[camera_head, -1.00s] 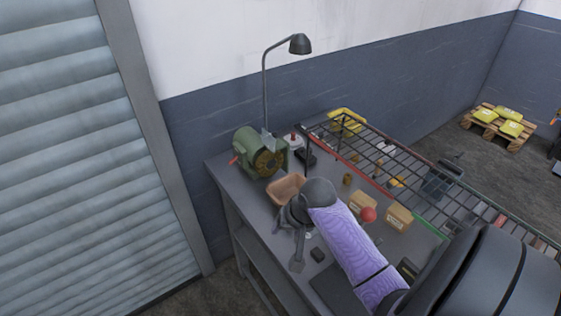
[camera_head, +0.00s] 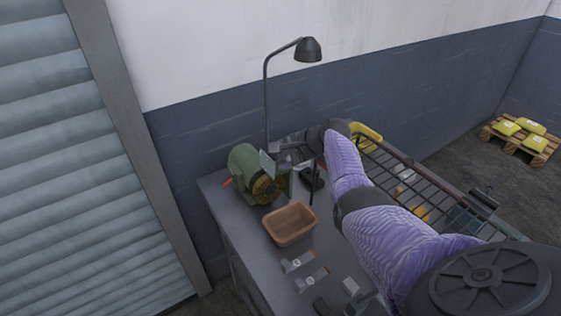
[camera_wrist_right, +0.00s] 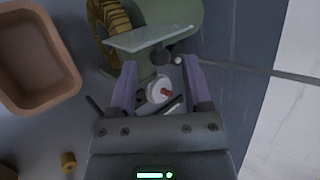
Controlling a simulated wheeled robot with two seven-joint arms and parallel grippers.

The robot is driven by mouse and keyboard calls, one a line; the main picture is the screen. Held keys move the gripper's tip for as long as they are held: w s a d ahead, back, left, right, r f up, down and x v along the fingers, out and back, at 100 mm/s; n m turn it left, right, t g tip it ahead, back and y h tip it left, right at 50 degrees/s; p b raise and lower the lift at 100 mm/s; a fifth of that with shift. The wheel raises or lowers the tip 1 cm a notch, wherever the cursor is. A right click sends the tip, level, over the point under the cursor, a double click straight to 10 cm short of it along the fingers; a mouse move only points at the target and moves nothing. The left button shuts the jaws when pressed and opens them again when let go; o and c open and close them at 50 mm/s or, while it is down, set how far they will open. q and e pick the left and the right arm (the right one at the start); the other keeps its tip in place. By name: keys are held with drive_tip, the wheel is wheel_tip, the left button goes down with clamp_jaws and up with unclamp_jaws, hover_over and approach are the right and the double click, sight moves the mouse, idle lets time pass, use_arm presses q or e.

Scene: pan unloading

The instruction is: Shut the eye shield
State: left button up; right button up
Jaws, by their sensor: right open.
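The green bench grinder (camera_head: 243,168) stands at the back left of the workbench, with a brown-gold wheel (camera_head: 264,188). Its eye shield (camera_head: 267,163) is a small clear plate standing tilted above the wheel. In the right wrist view the shield (camera_wrist_right: 150,39) lies just beyond my fingertips. My right gripper (camera_head: 278,147) is beside the shield on its right; in the wrist view its fingers (camera_wrist_right: 158,68) are spread with nothing held between them. Whether a fingertip touches the shield I cannot tell. My left gripper is not in view.
A desk lamp (camera_head: 308,50) rises behind the grinder, its pole close to my right gripper. A brown bin (camera_head: 290,224) sits in front of the grinder. A wire rack (camera_head: 408,180) stands at the right. A red-and-white item (camera_wrist_right: 160,90) lies below my fingers.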

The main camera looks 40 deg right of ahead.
drive_tip(key=shift+w+a+f, duration=0.2)
drive_tip(key=shift+d, duration=0.1)
drive_tip(key=shift+c, duration=0.2)
drive_tip(key=c, duration=0.7)
clamp_jaws()
drive_tip(key=shift+r, duration=0.1)
